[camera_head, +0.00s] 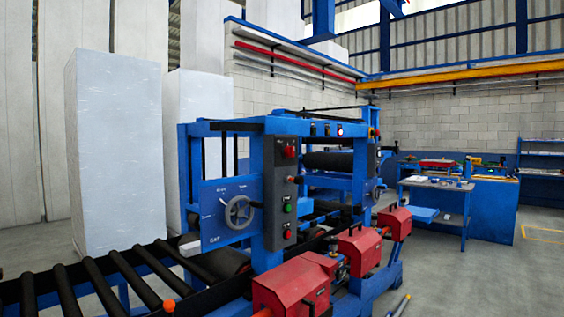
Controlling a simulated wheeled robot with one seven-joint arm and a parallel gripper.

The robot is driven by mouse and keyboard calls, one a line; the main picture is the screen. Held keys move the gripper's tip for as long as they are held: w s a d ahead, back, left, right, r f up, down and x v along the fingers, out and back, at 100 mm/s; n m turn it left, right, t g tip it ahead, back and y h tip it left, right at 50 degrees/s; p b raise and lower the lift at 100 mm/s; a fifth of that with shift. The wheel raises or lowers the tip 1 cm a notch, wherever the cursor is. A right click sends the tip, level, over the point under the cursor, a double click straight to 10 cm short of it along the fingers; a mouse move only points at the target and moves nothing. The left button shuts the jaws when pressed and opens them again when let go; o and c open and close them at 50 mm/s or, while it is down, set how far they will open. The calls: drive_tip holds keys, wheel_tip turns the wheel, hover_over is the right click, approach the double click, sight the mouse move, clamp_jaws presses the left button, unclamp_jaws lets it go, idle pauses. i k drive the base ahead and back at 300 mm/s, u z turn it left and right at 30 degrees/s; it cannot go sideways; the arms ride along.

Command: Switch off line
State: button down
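A blue roller line machine (268,190) stands in the middle of the view. A narrow dark grey control panel (283,195) is mounted upright on its near post. The panel has a red rotary switch (290,151) at the top, a green button (287,207) lower down and a red button (287,234) near the bottom. Small controls sit on the top beam, one a red light or button (340,130) that looks lit. The switch position is too small to read. My gripper is not in view.
A handwheel (238,212) sits left of the panel. Red motor housings (290,288) stick out along the machine's front. A black roller conveyor (95,285) runs to the lower left. Tall white panels (115,150) stand behind. A blue workbench (437,205) is at right; grey floor (480,280) is clear at lower right.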

sight(287, 150)
drive_tip(key=i, duration=0.9)
drive_tip(key=z, duration=0.05)
